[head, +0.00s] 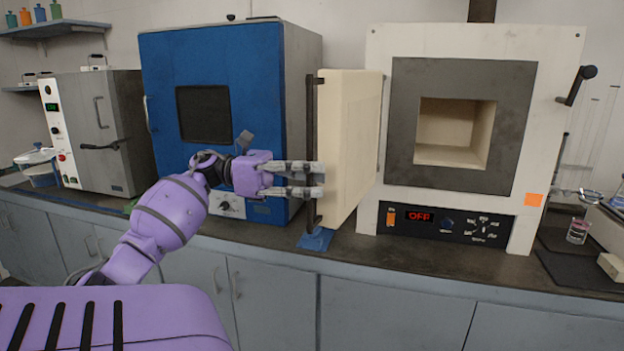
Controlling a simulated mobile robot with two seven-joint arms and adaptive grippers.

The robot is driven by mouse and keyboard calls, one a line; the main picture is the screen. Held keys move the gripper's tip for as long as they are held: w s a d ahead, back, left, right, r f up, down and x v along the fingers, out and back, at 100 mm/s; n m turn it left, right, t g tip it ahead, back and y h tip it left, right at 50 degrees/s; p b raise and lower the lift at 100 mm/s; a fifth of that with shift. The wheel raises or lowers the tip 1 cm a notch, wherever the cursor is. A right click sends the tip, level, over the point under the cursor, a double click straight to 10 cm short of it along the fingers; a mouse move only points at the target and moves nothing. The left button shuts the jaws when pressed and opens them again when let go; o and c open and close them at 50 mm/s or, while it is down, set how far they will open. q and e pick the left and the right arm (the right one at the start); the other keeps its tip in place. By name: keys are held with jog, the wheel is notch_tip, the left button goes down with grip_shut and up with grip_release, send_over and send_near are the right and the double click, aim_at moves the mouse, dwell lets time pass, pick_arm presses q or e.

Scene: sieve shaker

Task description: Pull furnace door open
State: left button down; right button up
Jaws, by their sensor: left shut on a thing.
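The furnace (548,130) is a white box with a grey front frame and an empty square chamber (452,130). Its cream door (358,140) stands swung wide open to the left, roughly at a right angle to the front. A dark vertical handle bar (311,120) runs along the door's outer side. My left gripper (318,180) comes in from the left and is shut on the door handle, its fingertips hiding part of the bar. My right gripper is out of view.
A blue oven (205,60) stands close left of the open door, behind my left arm. A grey oven (95,140) stands farther left. A beaker (577,232) stands at the right on the dark counter (420,262). The furnace panel shows a red "OFF".

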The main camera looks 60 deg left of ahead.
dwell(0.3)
pick_arm(q)
jog(key=c, duration=2.4)
grip_release()
jog(key=o, duration=0.6)
jog(key=shift+s+d, duration=0.1)
jog(key=v, duration=1.2)
